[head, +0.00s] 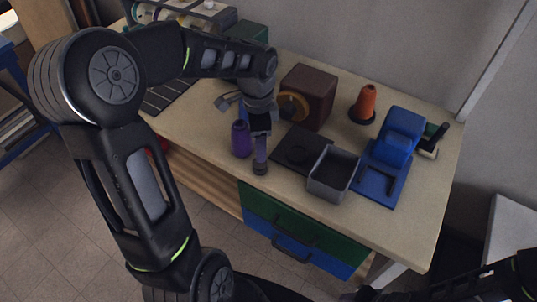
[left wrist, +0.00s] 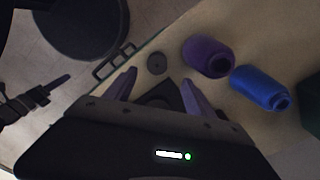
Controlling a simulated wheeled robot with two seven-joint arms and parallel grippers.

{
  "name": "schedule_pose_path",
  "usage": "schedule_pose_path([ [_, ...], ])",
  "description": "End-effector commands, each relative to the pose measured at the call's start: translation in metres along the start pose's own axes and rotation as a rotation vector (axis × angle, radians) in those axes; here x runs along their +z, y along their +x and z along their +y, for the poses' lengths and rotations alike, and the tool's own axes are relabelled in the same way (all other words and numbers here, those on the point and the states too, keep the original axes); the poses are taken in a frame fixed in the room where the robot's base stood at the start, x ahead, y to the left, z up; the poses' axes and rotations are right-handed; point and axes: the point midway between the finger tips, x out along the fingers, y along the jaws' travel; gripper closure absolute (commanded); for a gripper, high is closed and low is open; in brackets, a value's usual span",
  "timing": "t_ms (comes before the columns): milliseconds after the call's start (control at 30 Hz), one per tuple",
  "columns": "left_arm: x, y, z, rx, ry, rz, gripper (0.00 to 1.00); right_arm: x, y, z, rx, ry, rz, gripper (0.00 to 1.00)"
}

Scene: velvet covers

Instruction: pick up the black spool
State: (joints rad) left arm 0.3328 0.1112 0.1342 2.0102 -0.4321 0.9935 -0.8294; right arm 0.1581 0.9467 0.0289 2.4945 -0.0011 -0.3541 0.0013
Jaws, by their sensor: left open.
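In the left wrist view a small dark round piece (left wrist: 157,62), seemingly the same spool seen end-on, lies just beyond the fingertips. My left gripper (head: 261,160) points down above it; its fingers stand apart and empty in the left wrist view (left wrist: 158,80). Contact with the spool cannot be told. My right gripper (left wrist: 55,85) shows at the left of that view, low and away from the table; its jaws are unclear.
A purple spool (head: 241,139) and a blue spool (left wrist: 262,88) stand close beside the left gripper. A black mat (head: 285,160), grey open box (head: 333,172), brown box (head: 308,95), orange cone (head: 366,103) and blue device (head: 397,145) fill the right side.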

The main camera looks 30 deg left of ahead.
Motion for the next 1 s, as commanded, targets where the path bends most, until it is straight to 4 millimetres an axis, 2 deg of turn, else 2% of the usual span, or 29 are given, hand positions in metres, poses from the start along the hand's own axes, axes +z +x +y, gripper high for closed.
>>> schedule_pose_path([
  [267,0.000,0.001,0.000,0.001,-0.001,0.000,0.37,0.001,0.000,0.000,0.000,0.000,-0.002,0.64],
  [567,0.000,0.025,0.001,0.003,-0.002,0.000,0.37,0.001,-0.002,0.000,0.001,0.000,-0.001,0.64],
  [867,0.000,0.027,0.001,0.001,-0.001,0.001,0.37,0.001,-0.002,0.000,0.001,0.001,-0.001,0.64],
  [1000,0.000,0.036,0.002,0.003,-0.001,-0.001,0.37,0.001,-0.004,-0.001,0.001,0.001,-0.002,0.64],
])
